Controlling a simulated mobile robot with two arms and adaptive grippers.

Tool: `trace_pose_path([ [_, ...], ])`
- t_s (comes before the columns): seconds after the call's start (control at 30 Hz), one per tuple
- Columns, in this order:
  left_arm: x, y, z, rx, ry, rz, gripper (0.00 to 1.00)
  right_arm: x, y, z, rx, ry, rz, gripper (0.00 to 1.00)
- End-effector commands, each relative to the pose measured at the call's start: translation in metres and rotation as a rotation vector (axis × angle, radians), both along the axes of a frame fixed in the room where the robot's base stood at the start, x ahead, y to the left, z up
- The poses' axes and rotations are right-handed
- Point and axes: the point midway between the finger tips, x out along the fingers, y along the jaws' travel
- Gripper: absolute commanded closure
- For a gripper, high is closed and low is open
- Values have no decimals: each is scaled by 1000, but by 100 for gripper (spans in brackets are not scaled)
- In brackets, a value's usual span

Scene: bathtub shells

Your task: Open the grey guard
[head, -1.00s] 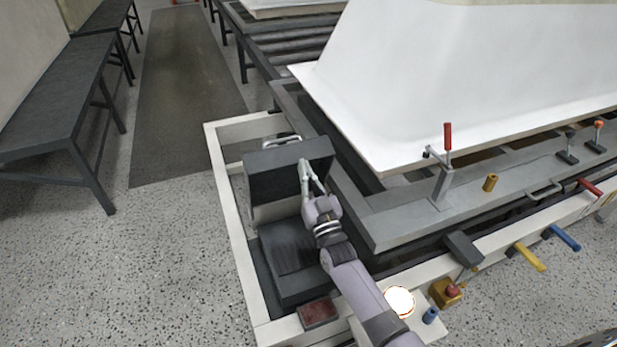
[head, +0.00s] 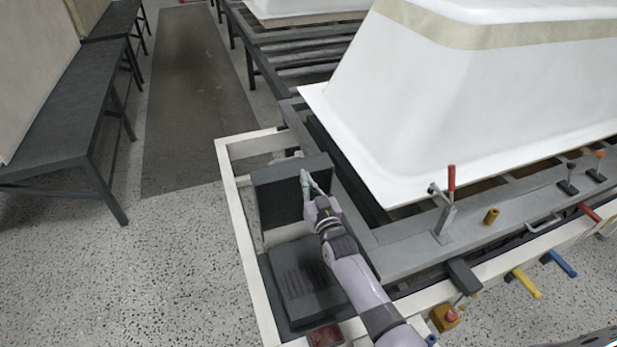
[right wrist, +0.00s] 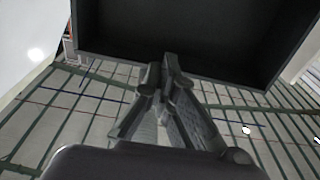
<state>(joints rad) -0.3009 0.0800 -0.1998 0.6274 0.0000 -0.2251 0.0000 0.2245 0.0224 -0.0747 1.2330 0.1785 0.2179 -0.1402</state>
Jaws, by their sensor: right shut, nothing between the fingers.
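The grey guard (head: 277,204) stands raised in the white frame, a dark hollow box lid with its open underside facing me. Beneath it a dark block with a ribbed top (head: 300,275) lies uncovered. My right gripper (head: 304,178) is shut and empty, with its fingertips at the right part of the guard's hollow side. In the right wrist view the guard's dark inside (right wrist: 200,35) fills the top, and the shut fingertips (right wrist: 171,62) overlap its near edge. I cannot tell whether they touch it. My left gripper is not in view.
A white bathtub shell (head: 440,110) rests on the grey frame at the right. A red-handled clamp (head: 448,200) and coloured levers stand along the bench's front. A red block (head: 325,336) sits near the ribbed block. Open floor (head: 150,260) lies to the left.

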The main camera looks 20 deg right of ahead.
Motion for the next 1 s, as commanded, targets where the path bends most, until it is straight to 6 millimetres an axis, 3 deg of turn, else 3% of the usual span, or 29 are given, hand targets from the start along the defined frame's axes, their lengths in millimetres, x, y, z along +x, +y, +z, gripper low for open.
trace_pose_path([
  [0.7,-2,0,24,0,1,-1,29,62,2,19,-5,186,0,100],
  [1.0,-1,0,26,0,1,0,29,72,3,20,-6,221,1,100],
])
